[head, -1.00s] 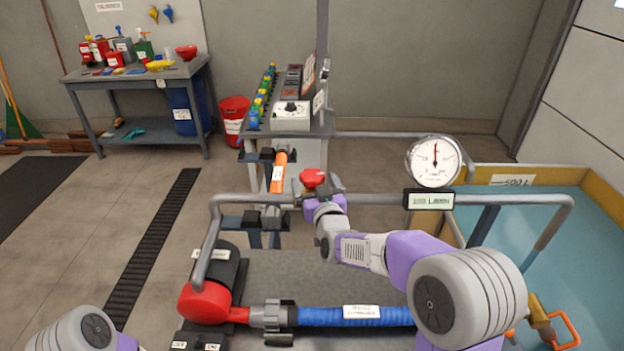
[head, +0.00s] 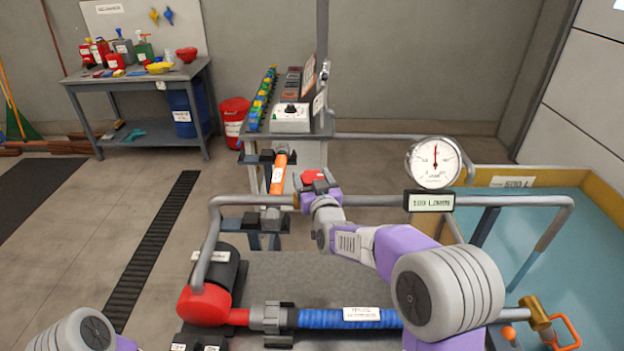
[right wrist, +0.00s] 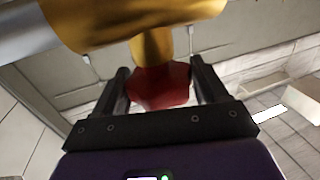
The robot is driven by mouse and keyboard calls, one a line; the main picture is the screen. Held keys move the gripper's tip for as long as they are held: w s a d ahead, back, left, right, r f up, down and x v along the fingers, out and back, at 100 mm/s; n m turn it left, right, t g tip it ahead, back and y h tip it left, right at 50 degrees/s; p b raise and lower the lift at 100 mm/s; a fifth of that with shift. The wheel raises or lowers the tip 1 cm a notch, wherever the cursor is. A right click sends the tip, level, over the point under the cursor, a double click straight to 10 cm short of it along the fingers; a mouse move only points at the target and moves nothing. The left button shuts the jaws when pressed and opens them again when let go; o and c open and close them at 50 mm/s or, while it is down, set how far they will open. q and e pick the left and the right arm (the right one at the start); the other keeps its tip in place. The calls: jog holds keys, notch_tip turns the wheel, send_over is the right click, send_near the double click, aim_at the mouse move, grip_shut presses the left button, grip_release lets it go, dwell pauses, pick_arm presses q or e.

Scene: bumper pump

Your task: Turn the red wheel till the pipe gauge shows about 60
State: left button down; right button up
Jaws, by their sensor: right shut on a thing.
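The red wheel (head: 313,176) sits on the grey horizontal pipe (head: 375,200) near the middle of the head view. My right gripper (head: 317,184) is shut on the wheel. In the right wrist view the red wheel (right wrist: 160,86) lies between the two dark fingers of my right gripper (right wrist: 163,88), below a brass valve body (right wrist: 150,45). The round white pipe gauge (head: 435,162) stands on the pipe to the right; its needle points nearly straight up, and its numbers are too small to read. A display (head: 430,201) sits under it, blurred. My left gripper is out of view.
A red pump (head: 205,303) with a blue hose (head: 350,318) lies in front on the grey platform. A yellow-rimmed water tank (head: 520,180) is at the right. A control bench (head: 290,135) stands behind the pipe, and a workbench (head: 135,75) at the back left.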

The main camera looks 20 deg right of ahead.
jog(key=shift+a+r+m+h+p, duration=0.1)
jog(key=shift+r+m+h+p, duration=0.05)
jog(key=shift+m+h+p, duration=1.15)
jog(key=m+h+p, duration=0.1)
jog(key=h, duration=0.1)
jog(key=m+g+h+p, duration=0.1)
jog(key=h+p, duration=0.1)
jog(key=shift+g+h, duration=0.3)
jog(key=shift+m+g+h+p, duration=1)
jog(key=shift+m+h+p, duration=0.3)
jog(key=shift+h+p, duration=0.25)
jog(key=o, duration=1)
jog(key=shift+c, duration=0.2)
